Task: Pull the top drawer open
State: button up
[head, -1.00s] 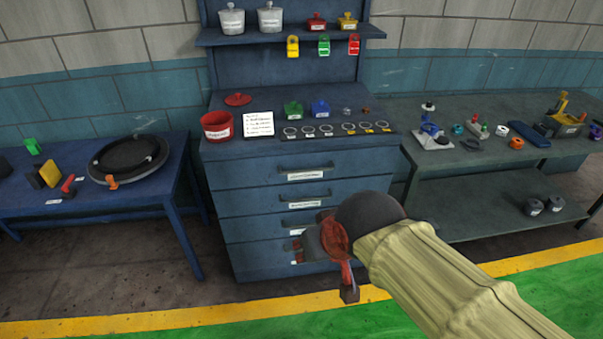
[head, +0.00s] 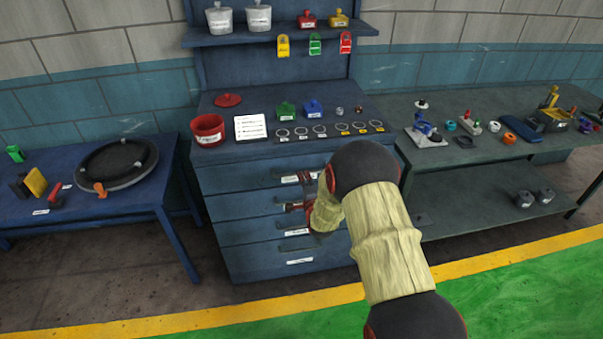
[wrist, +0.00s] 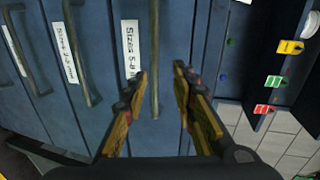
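The blue cabinet (head: 225,180) has a stack of drawers, all looking closed. The top drawer (head: 235,177) has a dark bar handle (head: 284,173) with a white label under it. In the wrist view its handle (wrist: 154,35) runs upright in the picture, beside the label (wrist: 130,50). My gripper (wrist: 160,72) is open, with one finger on each side of the handle in the picture. I cannot tell whether the handle lies between the fingertips in depth. In the head view my gripper (head: 292,206) is in front of the drawers, partly hidden by my arm.
Lower drawer handles (wrist: 80,55) show to the left in the wrist view. On the cabinet top are a red pot (head: 208,131), a paper sheet (head: 250,127) and several rings. A blue table (head: 100,210) stands left, a workbench (head: 480,155) right. The floor in front is clear.

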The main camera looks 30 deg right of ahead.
jog(key=shift+m, duration=0.4)
jog(key=x, duration=0.2)
jog(key=b+x, duration=0.1)
jog(key=x, duration=0.2)
jog(key=b+x, duration=0.1)
jog(key=x, duration=0.2)
jog(key=shift+s+d+f, duration=0.15)
jog(key=shift+d+f, duration=0.15)
jog(key=shift+f, duration=0.15)
jog(key=shift+c, duration=0.7)
grip_shut()
